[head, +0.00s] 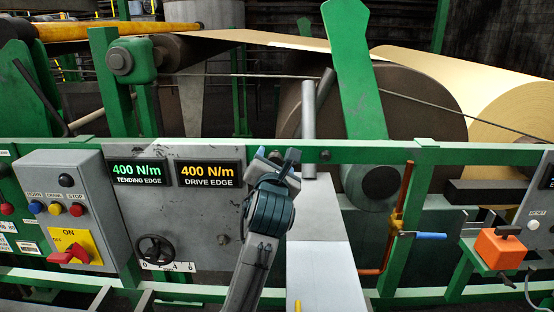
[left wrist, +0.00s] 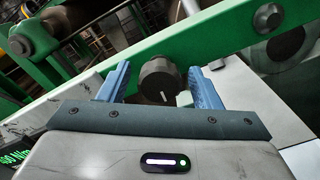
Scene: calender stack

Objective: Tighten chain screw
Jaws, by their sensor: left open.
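My left gripper (head: 277,157) is in front of the grey panel, at its right upper end near the green rail. In the left wrist view its two blue fingers (left wrist: 159,68) are open, one on each side of a dark round knob (left wrist: 160,82) with a white line mark. The knob lies between the fingers, with a gap visible on the left; contact on the right cannot be told. No part is labelled as a chain screw. My right gripper is not in view.
The green rail (head: 445,154) runs just beyond the gripper. Two 400 N/m displays (head: 210,173) and a handwheel (head: 155,250) are on the panel to the left. An orange pipe with a blue-handled valve (head: 430,236) and an orange box (head: 500,248) stand to the right.

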